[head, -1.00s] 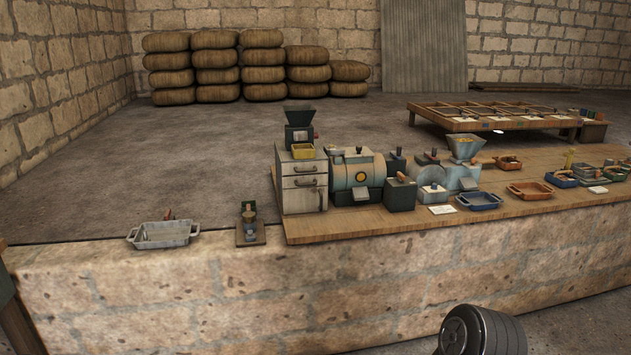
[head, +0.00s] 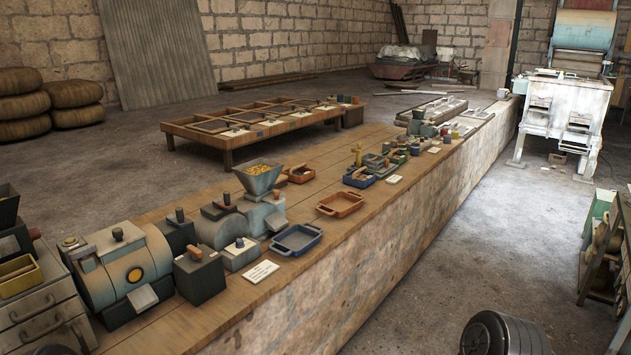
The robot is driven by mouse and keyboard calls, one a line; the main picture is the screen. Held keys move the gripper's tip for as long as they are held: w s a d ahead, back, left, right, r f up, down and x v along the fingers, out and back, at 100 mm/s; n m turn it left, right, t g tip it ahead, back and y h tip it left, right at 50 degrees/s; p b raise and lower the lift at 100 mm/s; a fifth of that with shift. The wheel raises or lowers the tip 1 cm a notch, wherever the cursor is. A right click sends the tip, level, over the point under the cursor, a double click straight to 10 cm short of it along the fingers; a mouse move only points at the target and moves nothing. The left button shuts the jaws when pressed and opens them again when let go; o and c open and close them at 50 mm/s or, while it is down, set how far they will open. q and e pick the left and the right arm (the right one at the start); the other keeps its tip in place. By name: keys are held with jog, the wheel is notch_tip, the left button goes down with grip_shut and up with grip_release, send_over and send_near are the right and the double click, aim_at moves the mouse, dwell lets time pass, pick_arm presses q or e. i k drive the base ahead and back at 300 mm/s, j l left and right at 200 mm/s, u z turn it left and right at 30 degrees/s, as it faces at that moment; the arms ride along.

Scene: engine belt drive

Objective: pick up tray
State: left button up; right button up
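Several trays stand on the long wooden-topped counter. An empty blue-grey tray (head: 296,239) lies near the counter's front edge, below the small hopper mill (head: 258,195). An empty orange-brown tray (head: 341,204) lies to its right and farther back. A blue tray (head: 359,178) with things in it and a small brown tray (head: 299,174) with dark contents lie beyond. A yellow tray (head: 19,277) shows at the left edge. I cannot tell which one the task means. Neither of my grippers is in view.
A green drum machine (head: 122,270) and dark boxes fill the counter's near left. A white card (head: 261,271) lies beside the blue-grey tray. A low wooden frame table (head: 262,122) stands behind. Floor right of the counter (head: 440,270) is open, with a white machine (head: 566,115) farther back.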

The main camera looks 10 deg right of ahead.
aim_at(338, 204)
jog(key=i+l+z, duration=0.1)
jog(key=i+z, duration=0.85)
jog(key=z, duration=0.2)
jog(key=i+j+z, duration=0.15)
jog(key=i+z, duration=0.2)
jog(key=i+j+u, duration=0.2)
jog(key=i+j, duration=0.65)
jog(key=i, duration=0.15)
